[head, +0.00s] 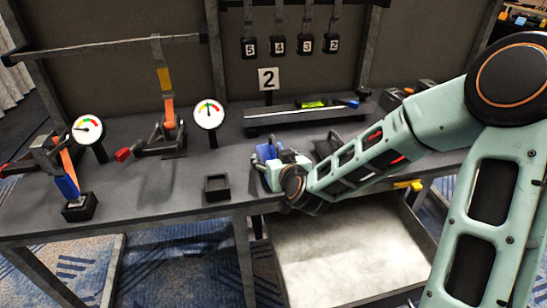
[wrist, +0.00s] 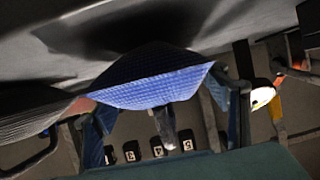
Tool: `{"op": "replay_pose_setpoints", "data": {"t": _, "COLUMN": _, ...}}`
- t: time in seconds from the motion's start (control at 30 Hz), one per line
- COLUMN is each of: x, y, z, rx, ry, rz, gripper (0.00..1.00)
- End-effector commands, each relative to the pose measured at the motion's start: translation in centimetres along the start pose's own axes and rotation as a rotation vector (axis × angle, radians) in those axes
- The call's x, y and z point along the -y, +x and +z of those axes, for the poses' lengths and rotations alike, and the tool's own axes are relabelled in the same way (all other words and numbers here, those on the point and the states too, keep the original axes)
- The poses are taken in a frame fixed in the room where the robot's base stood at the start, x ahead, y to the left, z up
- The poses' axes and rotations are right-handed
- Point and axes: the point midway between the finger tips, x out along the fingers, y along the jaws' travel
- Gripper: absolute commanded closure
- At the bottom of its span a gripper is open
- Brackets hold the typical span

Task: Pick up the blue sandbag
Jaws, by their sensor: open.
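The blue sandbag (wrist: 150,85) shows in the middle of the wrist view as a checkered blue bag. It lies between the two fingers of my gripper (wrist: 160,98), which are apart. I cannot tell whether either finger touches it. In the head view my gripper (head: 267,162) is low over the table at the front middle, and the bag there is mostly hidden or hard to tell from the blue fingers.
A grey bag (wrist: 35,112) lies beside the blue one in the wrist view. A small dark square tray (head: 217,188) stands left of my gripper. Round gauges (head: 209,112) and a level rig (head: 300,115) stand behind. An open drawer (head: 345,255) juts out below the table.

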Motion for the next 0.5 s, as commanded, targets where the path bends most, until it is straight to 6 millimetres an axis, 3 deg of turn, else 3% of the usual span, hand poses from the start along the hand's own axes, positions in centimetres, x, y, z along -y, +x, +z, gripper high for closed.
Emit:
{"op": "replay_pose_setpoints", "data": {"t": 0.2, "x": 0.0, "y": -0.01, "z": 0.01, "rx": 0.0, "ry": 0.0, "rz": 0.0, "gripper": 0.34}}
{"op": "replay_pose_setpoints", "data": {"t": 0.5, "x": 0.0, "y": 0.0, "z": 0.01, "rx": 0.0, "ry": 0.0, "rz": 0.0, "gripper": 0.67}}
